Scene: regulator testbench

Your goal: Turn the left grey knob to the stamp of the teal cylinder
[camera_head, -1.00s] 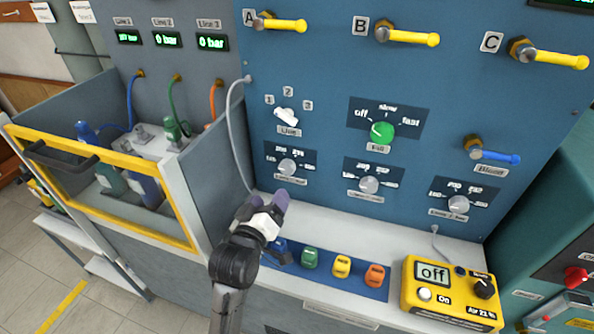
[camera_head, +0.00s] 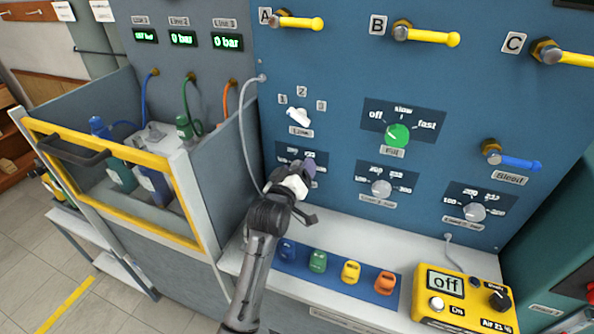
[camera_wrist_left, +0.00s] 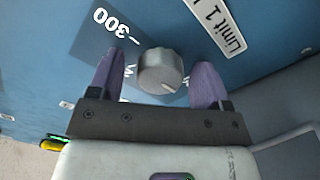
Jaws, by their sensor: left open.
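The left grey knob (camera_wrist_left: 163,72) sits on the blue panel beside the "Limit 1" label (camera_wrist_left: 238,27) in the left wrist view. A pale pointer line shows on its face. In the head view my gripper hides this knob. My left gripper (camera_head: 303,168) is open; in the wrist view its two purple fingers (camera_wrist_left: 158,82) stand either side of the knob, with gaps visible. A teal-looking cylinder (camera_head: 119,174) stands behind the yellow-framed door of the bay at left; its stamp cannot be read. My right gripper is not in view.
Two similar grey knobs, middle (camera_head: 381,188) and right (camera_head: 474,211), sit further right. The white Line selector (camera_head: 298,117) and green Fill knob (camera_head: 397,135) are above. A grey hose (camera_head: 243,130) hangs left of my gripper. Coloured blocks and a yellow meter (camera_head: 465,300) occupy the ledge.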

